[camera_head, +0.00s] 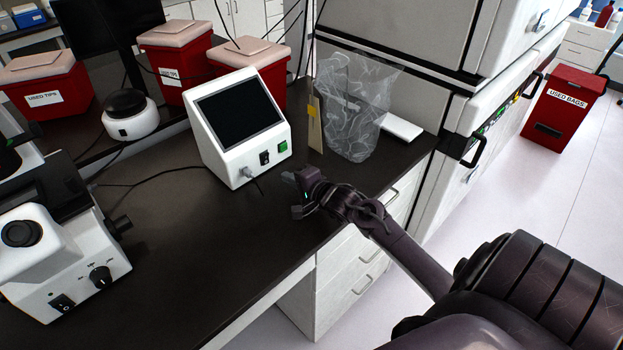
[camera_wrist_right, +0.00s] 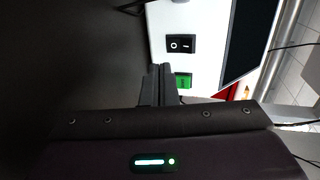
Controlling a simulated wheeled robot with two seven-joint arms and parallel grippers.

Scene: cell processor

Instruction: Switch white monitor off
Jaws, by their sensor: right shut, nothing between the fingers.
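The white monitor (camera_head: 241,126) stands on the dark bench with a black, dark screen (camera_head: 238,109). On its front, below the screen, are a black rocker switch (camera_head: 264,157) and a green switch (camera_head: 283,147). In the right wrist view the black rocker (camera_wrist_right: 181,44) shows a white circle and bar, and the green switch (camera_wrist_right: 183,80) sits near the fingertips. My right gripper (camera_head: 297,192) is shut and empty, in front of the monitor's lower right side; its fingers (camera_wrist_right: 159,72) point toward the switches. I cannot tell whether they touch. My left gripper is not in view.
A clear plastic bag (camera_head: 352,105) stands right of the monitor. A white round-based device (camera_head: 130,122) and red used-tips bins (camera_head: 170,58) are left and behind. A white instrument (camera_head: 62,255) is at the left. The bench middle is mostly clear apart from a cable.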

